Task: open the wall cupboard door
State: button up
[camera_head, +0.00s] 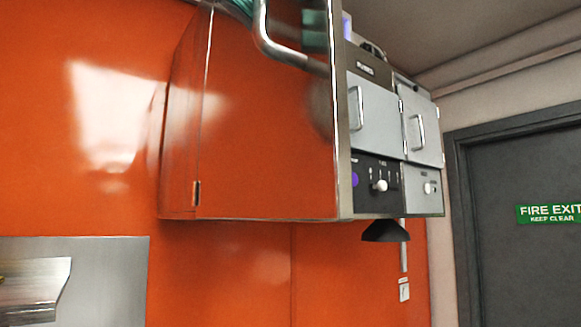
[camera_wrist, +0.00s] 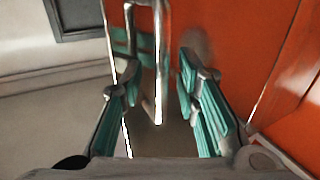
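The wall cupboard's door (camera_head: 262,140) is a large shiny panel mirroring the orange wall, with a small hinge low on its left edge. It looks shut. Its bent metal bar handle (camera_head: 290,56) is at the upper right of the door. The handle also shows in the wrist view (camera_wrist: 158,75), running between my fingers. My gripper (camera_wrist: 157,85) is open, with a teal-padded finger on each side of the bar and visible gaps to it. In the head view only a bit of teal shows at the top edge, by the handle. The handle's upper end is cut off there.
Grey units with small handled doors (camera_head: 374,112) and knobs adjoin the cupboard's right side. A black cone (camera_head: 386,232) hangs below them. A dark fire exit door (camera_head: 520,250) is at the right. A steel panel (camera_head: 105,280) is at lower left. The space below the cupboard looks clear.

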jog(key=v, duration=1.2)
dwell(0.5)
